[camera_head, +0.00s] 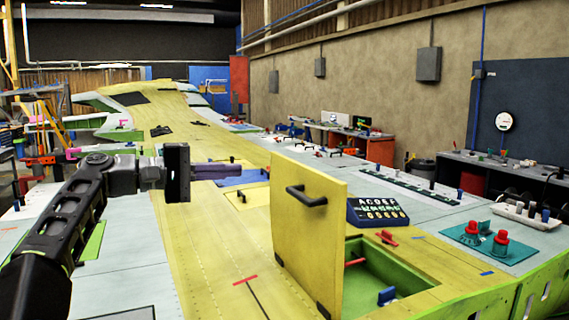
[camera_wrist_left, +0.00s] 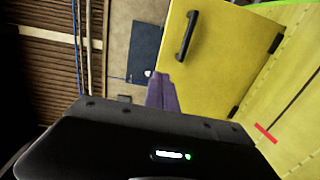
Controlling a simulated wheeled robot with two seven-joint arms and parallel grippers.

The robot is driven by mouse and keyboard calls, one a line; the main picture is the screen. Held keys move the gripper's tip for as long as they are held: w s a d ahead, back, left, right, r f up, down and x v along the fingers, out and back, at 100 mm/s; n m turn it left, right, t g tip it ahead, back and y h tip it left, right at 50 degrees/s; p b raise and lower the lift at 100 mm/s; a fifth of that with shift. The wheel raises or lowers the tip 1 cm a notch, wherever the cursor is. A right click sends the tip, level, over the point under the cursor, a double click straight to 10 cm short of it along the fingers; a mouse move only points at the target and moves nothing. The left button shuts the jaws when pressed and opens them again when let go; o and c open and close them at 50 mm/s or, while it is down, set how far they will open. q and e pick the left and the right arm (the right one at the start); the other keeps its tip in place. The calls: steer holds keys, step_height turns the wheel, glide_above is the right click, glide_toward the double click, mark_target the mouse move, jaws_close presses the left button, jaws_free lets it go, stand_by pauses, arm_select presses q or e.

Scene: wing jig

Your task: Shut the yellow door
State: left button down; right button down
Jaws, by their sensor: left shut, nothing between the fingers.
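The yellow door (camera_head: 308,235) stands open and upright beside a green-lined recess (camera_head: 385,275) in the yellow wing surface, with a black handle (camera_head: 306,196) on its face. My left gripper (camera_head: 238,171) is shut and empty, to the left of the door and apart from it, with its fingers pointing right. In the left wrist view the door (camera_wrist_left: 215,60) and its handle (camera_wrist_left: 186,36) show beyond the purple fingertips (camera_wrist_left: 162,92). A dark hinge shows at the door's lower edge. My right gripper is not in view.
A dark lettered panel (camera_head: 377,212) lies behind the recess. Red knobs on a teal plate (camera_head: 490,241) stand to the right. A blue plate (camera_head: 242,178) lies on the wing behind my left gripper. The wing surface left of the door is mostly clear.

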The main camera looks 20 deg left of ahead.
arm_select(q)
steer(key=p, duration=0.6)
glide_toward(302, 167)
steer(key=x, duration=0.6)
steer(key=shift+d+r, duration=0.15)
steer(key=shift+w+d, duration=0.25)
